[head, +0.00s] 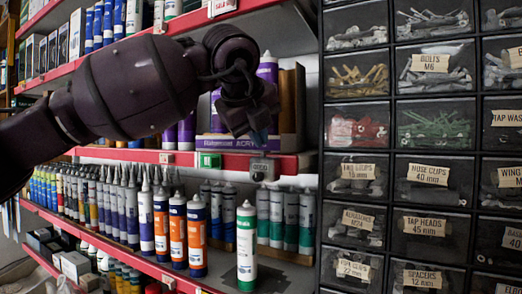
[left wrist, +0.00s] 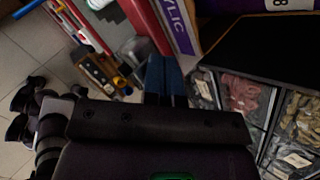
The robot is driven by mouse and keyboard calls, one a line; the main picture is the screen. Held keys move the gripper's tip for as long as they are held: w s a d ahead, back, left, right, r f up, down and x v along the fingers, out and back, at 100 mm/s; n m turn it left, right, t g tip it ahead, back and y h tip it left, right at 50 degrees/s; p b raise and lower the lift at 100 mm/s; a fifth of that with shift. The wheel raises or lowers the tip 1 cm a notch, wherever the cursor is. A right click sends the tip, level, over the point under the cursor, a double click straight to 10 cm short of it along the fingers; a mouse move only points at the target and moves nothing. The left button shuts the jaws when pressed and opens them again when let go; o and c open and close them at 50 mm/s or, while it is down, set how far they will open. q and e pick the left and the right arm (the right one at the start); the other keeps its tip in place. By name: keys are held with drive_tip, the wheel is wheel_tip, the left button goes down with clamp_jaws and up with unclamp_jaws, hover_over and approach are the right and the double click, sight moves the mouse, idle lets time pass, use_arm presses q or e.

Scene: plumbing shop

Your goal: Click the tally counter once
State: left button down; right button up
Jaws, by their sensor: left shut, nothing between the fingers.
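A small grey device that looks like the tally counter (head: 262,168) sits at the red front edge of the middle shelf in the head view. My left gripper (head: 259,138) reaches in from the upper left, fingers pointing down. Its blue fingertips are shut and empty, just above the counter; whether they touch it I cannot tell. In the left wrist view the closed blue fingers (left wrist: 165,80) show beyond the dark gripper body. A grey rounded shape beside them may be the counter, but it is too dark to be sure. My right gripper is in neither view.
A green-framed tag (head: 208,160) sits on the same shelf edge, left of the counter. Sealant cartridges (head: 246,245) stand on the shelf below. A black drawer cabinet (head: 392,149) stands close on the right. Purple cartridges (head: 187,130) stand behind my arm.

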use_arm(q)
drive_tip(key=shift+f, duration=0.2)
drive_tip(key=shift+r, duration=0.55)
drive_tip(key=shift+r+p, duration=0.5)
